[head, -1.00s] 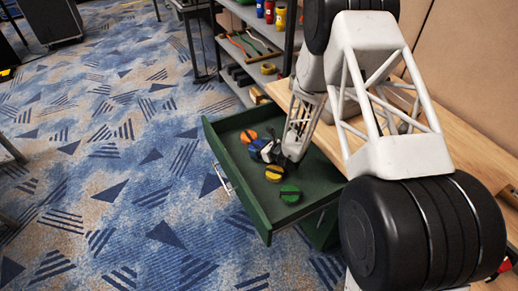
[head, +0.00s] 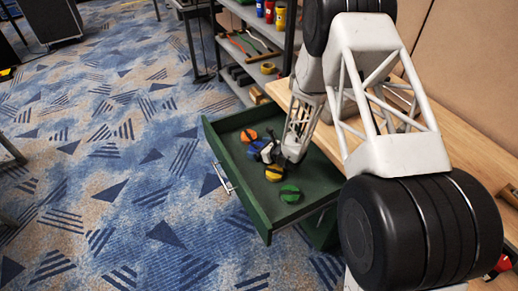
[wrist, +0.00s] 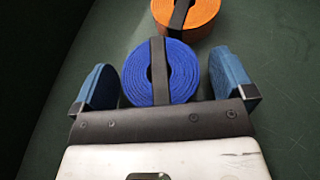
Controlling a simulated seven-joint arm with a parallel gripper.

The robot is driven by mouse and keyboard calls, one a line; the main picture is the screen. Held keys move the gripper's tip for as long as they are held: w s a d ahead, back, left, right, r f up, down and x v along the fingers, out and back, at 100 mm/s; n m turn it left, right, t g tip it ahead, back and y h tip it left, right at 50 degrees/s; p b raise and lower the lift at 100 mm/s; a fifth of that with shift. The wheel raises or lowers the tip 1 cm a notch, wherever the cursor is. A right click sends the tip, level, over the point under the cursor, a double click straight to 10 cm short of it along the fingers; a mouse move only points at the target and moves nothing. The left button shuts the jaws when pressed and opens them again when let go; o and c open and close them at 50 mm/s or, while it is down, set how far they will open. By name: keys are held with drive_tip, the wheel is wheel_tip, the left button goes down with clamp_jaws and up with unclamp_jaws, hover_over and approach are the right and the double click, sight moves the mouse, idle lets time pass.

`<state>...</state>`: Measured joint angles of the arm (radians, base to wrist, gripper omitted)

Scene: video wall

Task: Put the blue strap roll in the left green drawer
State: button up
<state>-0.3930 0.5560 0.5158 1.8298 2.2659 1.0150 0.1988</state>
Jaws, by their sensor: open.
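The blue strap roll (wrist: 160,72), with a dark band across it, lies on the floor of the open green drawer (head: 240,203). In the head view the blue roll (head: 257,146) is partly hidden by my gripper. My gripper (wrist: 163,80) is open over it, with one blue-padded finger on each side of the roll. A gap shows at the right finger; the left finger is close to the roll, and I cannot tell if it touches.
An orange strap roll (wrist: 187,14) lies just beyond the blue one.

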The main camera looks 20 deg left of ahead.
drive_tip(key=shift+d+r, duration=0.1)
drive_tip(key=shift+r, duration=0.1)
drive_tip(key=shift+v, duration=5.85)
drive_tip(key=shift+d+r, duration=0.1)
drive_tip(key=shift+r, duration=0.4)
drive_tip(key=s+d+r+n+g+h, duration=0.1)
drive_tip(key=s+d+r+n+g, duration=0.25)
drive_tip(key=r, duration=0.55)
drive_tip(key=s+d+r+n, duration=0.3)
drive_tip(key=s+r+n, duration=0.25)
drive_tip(key=r, duration=0.35)
drive_tip(key=s+d+r+n+g+h, duration=0.1)
drive_tip(key=s+d+r+n+g, duration=0.25)
drive_tip(key=r, duration=0.55)
drive_tip(key=s+d+r+n+t+h, duration=0.2)
drive_tip(key=s+d+r+n+h, duration=0.3)
drive_tip(key=s+d, duration=0.6)
drive_tip(key=s+d+r+n+t+h, duration=0.2)
drive_tip(key=s+d+r+n+h, duration=0.2)
drive_tip(key=s+d+r, duration=0.5)
drive_tip(key=s+d+h, duration=0.1)
drive_tip(key=s, duration=0.3)
drive_tip(key=shift+d+n+h, duration=0.3)
drive_tip(key=shift+d+n, duration=0.05)
drive_tip(key=shift+d, duration=0.05)
